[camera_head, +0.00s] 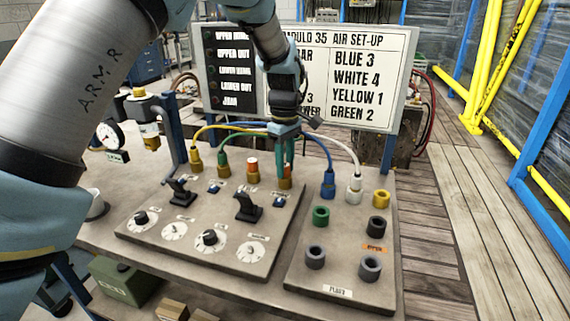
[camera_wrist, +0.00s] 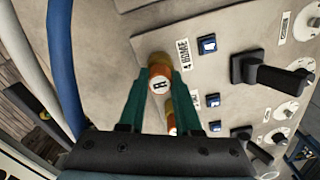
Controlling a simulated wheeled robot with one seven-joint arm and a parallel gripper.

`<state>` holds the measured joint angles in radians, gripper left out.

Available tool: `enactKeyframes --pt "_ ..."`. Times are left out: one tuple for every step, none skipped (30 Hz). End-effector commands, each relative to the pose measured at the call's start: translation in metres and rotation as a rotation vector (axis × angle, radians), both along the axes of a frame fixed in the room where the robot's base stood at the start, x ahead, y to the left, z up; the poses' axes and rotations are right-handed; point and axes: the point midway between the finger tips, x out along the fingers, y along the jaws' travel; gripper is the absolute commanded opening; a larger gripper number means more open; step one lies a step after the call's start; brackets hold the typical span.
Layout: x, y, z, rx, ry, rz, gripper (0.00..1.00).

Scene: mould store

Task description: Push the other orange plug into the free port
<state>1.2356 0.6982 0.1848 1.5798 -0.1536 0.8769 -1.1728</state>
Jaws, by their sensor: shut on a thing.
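My gripper (camera_head: 285,165) points down at the back right of the control panel, its teal fingers shut on an orange plug. In the wrist view, this orange plug (camera_wrist: 160,82) has a pale lettered top and sits between the fingertips (camera_wrist: 160,74). It is at the brass port (camera_head: 285,184) at the row's right end; how deep it sits I cannot tell. Another orange plug (camera_head: 253,164) stands upright in the brass port to its left, and shows between the fingers in the wrist view (camera_wrist: 171,122). The fingers hide most of the held plug in the head view.
Yellow (camera_head: 196,158) and green (camera_head: 223,160) hose plugs stand in the row's left ports. Blue (camera_head: 328,184) and white (camera_head: 354,188) hose plugs stand on the right board (camera_head: 343,274), with several coloured sockets in front. Black levers (camera_head: 248,208) and dials stand before the ports. A sign board (camera_head: 340,75) rises behind.

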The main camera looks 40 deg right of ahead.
Motion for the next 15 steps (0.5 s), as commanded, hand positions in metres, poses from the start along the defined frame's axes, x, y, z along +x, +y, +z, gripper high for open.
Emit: enactKeyframes --pt "-0.0002 0.0003 -0.0015 0.001 0.000 0.000 0.00" --pt "-0.0001 0.0003 -0.0019 0.001 0.000 0.000 0.00" --pt "-0.0001 0.0002 -0.0014 0.001 0.000 0.000 0.00" --pt "-0.0002 0.0003 -0.0014 0.001 0.000 0.000 0.00" --pt "-0.0001 0.0002 -0.0013 0.001 0.000 0.000 0.00" --pt "-0.0001 0.0002 -0.0013 0.001 0.000 0.000 0.00" --pt "-0.0001 0.0002 -0.0012 0.001 0.000 0.000 0.34" --pt "-0.0001 0.0002 -0.0012 0.001 0.000 0.000 0.38" --pt "-0.0001 0.0002 -0.0011 0.001 0.000 0.000 0.42" --pt "0.0000 0.0002 -0.0011 0.001 0.000 0.000 0.46" --pt "-0.0001 0.0002 -0.0011 0.001 0.000 0.000 0.49" --pt "-0.0001 0.0002 -0.0011 0.001 0.000 0.000 0.54" --pt "-0.0001 0.0002 -0.0011 0.001 0.000 0.000 0.57" --pt "-0.0001 0.0002 -0.0011 0.001 0.000 0.000 0.60" --pt "0.0000 0.0002 -0.0011 0.001 0.000 0.000 0.65"
